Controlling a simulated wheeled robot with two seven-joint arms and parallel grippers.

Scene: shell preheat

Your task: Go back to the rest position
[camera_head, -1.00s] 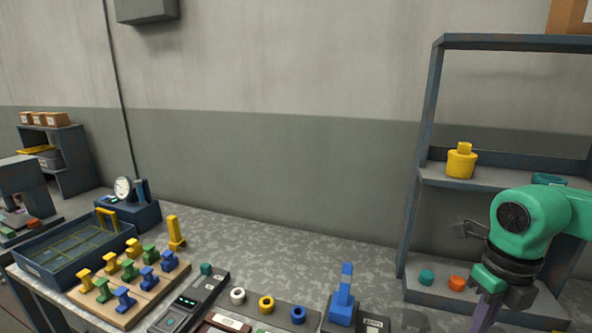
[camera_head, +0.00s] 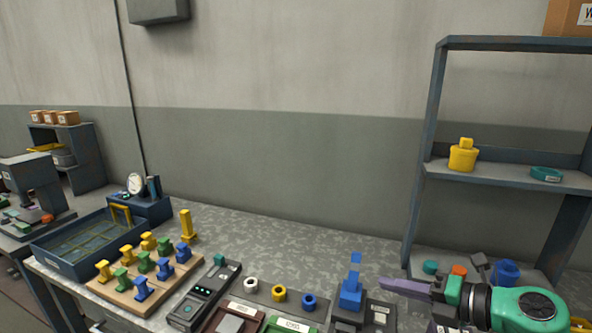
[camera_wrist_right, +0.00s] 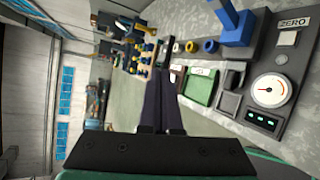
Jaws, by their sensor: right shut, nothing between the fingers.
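My right gripper (camera_head: 408,287) comes in from the lower right of the head view, on a green and black wrist. Its purple-grey fingers lie together and point left, just right of the blue stepped part on its stand (camera_head: 351,290). In the right wrist view the fingers (camera_wrist_right: 161,100) are closed with nothing between them. They show against the bench front and floor. My left gripper is in neither view.
A shelf rack (camera_head: 432,170) stands at the right, with a yellow pot (camera_head: 462,157) on it. A wooden board (camera_head: 133,301) with several coloured parts is at the left, beside a blue tray (camera_head: 62,268). A dial gauge (camera_wrist_right: 269,91) shows in the wrist view.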

